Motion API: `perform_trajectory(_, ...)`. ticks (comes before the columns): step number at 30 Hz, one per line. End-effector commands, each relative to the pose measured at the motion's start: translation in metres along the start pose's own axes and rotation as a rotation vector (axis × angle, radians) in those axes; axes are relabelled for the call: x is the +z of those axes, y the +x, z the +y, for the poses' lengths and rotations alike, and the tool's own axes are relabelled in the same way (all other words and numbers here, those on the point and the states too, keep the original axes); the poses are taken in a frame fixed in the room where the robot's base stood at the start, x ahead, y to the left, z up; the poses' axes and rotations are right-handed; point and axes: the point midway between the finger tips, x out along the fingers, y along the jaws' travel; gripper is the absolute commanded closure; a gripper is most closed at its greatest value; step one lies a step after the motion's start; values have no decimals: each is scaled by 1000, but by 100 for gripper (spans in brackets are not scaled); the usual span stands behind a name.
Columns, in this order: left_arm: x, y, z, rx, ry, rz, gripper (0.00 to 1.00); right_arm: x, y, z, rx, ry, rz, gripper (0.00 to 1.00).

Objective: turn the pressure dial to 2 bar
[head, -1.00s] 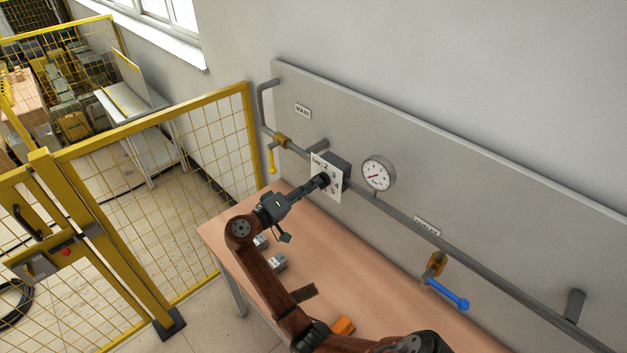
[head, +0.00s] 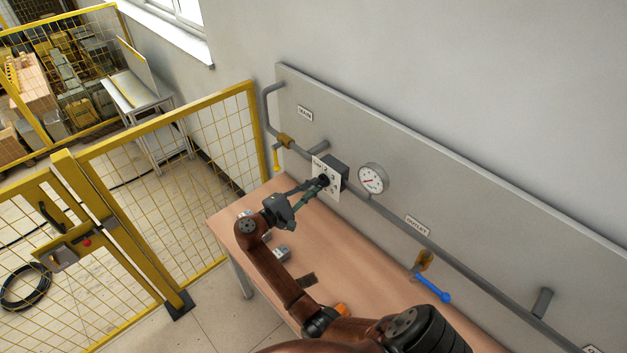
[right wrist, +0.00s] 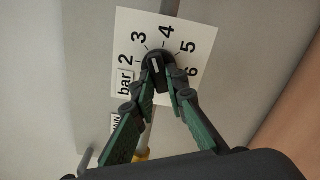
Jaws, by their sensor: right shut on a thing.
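The pressure dial is a round black knob (right wrist: 155,64) with a white mark, on a white plate (right wrist: 125,30) numbered around it and labelled "bar". The mark seems to point between 3 and 4; its exact reading is hard to tell. In the head view the plate (head: 332,188) faces the table, in front of a dark box on the pipe. My right gripper (head: 322,183) is shut on the knob; its fingertips (right wrist: 164,82) hold the knob's two sides and hide part of it. My left gripper is not in view.
A round gauge (head: 372,178) with a red needle sits right of the dial. A yellow-handled valve (head: 277,158) is left, a blue-handled valve (head: 433,289) right. Small grey blocks (head: 281,254) and an orange thing (head: 342,310) lie on the table (head: 350,265). A yellow fence (head: 180,165) stands left.

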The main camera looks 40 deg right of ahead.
Motion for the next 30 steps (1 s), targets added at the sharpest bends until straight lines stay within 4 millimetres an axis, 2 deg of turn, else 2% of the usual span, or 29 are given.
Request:
perform_trajectory(1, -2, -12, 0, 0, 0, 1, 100, 2, 0, 4, 0, -48, 2, 100)
perform_trajectory(18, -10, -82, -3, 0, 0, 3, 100, 3, 0, 1, 0, -590, 2, 100)
perform_trajectory(24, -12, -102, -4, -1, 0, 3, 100, 3, 0, 0, 0, -773, 0, 100)
perform_trajectory(30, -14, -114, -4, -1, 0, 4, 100, 2, 0, -2, 1, -928, 1, 100)
